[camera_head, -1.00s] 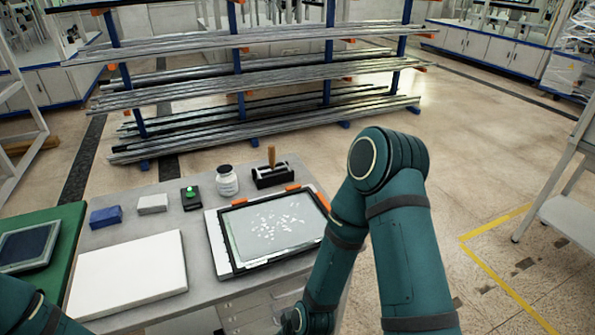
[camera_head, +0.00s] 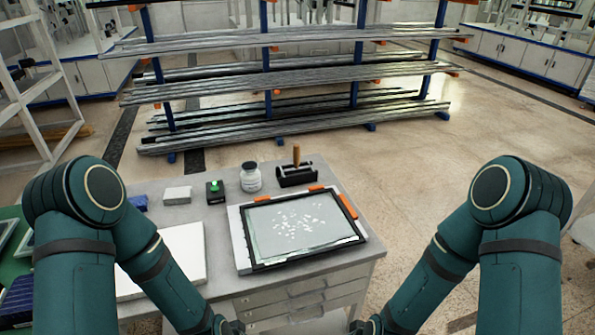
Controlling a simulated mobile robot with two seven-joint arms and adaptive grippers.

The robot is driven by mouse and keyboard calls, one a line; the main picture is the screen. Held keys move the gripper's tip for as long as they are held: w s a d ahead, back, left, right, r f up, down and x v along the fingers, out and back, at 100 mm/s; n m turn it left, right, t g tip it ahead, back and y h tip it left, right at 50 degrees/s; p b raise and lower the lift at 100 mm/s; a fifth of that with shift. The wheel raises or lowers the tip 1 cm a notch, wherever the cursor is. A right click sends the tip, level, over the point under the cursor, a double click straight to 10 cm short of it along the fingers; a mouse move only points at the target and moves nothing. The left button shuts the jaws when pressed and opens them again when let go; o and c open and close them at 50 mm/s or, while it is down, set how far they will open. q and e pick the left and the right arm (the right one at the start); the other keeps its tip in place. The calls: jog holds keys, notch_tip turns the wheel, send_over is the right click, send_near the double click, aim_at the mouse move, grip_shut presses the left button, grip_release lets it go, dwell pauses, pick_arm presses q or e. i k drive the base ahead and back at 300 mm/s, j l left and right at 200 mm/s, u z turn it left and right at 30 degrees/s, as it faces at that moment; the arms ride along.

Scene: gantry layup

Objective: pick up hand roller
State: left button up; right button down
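The hand roller (camera_head: 296,174) stands at the back of the grey workbench, with a dark body and an upright wooden handle. It is behind the framed tray (camera_head: 247,262) holding small white pieces. My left gripper (camera_head: 232,327) is only partly visible at the bottom edge, in front of the bench and well apart from the roller. My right gripper (camera_head: 360,327) is also cut off at the bottom edge, near the bench's front right, and far from the roller. The finger openings are out of frame.
A white jar (camera_head: 250,177) stands just left of the roller. Further left are a green-knobbed device (camera_head: 214,191), a pale block (camera_head: 177,195) and a blue block (camera_head: 138,203). A white slab (camera_head: 186,252) lies front left. A metal-bar rack (camera_head: 290,85) stands behind; floor right of the bench is open.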

aim_at(296, 151)
jog(key=i+l, duration=0.15)
jog(key=l, duration=0.3)
jog(key=i+l+u, duration=0.1)
jog(key=l, duration=0.35)
jog(key=i+l, duration=0.15)
jog(key=l, duration=0.25)
jog(key=i+l+u, duration=0.1)
jog(key=l, duration=0.35)
jog(key=i+l, duration=0.1)
jog(key=l, duration=0.35)
jog(key=i+l, duration=0.3)
jog(key=l, duration=0.15)
jog(key=i+l+u, duration=0.15)
jog(key=i+l, duration=0.15)
jog(key=l, duration=0.1)
